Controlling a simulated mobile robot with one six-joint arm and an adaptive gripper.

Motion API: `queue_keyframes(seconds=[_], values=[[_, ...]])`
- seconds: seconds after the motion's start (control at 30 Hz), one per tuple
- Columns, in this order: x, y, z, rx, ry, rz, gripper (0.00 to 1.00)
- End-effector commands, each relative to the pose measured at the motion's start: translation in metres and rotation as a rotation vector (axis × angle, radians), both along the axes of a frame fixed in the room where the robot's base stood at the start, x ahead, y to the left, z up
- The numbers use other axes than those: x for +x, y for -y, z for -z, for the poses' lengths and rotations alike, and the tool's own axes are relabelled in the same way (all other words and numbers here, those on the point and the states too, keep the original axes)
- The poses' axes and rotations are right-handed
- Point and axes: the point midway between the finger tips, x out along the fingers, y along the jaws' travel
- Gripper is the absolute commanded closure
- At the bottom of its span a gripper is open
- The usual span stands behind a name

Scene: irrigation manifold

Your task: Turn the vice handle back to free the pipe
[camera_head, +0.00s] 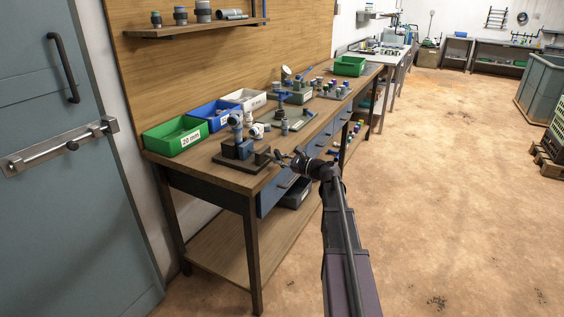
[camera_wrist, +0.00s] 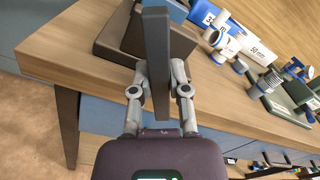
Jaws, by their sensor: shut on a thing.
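A pipe piece with a blue and white fitting (camera_head: 236,122) stands upright at the vice. My gripper (camera_head: 287,157) reaches in from the right over the bench edge. In the wrist view my gripper (camera_wrist: 158,78) is shut on a dark grey flat bar, the vice handle (camera_wrist: 157,45), one finger on each side. The bar stands upright in that picture.
Green (camera_head: 174,136), blue (camera_head: 214,113) and white (camera_head: 245,99) bins line the back of the workbench (camera_head: 215,172). White and blue fittings (camera_wrist: 268,82) lie right of the vice. Blue drawers hang below the bench top.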

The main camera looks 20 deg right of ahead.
Motion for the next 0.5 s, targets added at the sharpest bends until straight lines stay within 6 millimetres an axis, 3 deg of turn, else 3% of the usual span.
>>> queue_keyframes(seconds=[0.5], values=[[0.0011, -0.0002, -0.0004, -0.095, 0.076, 0.000, 1.00]])
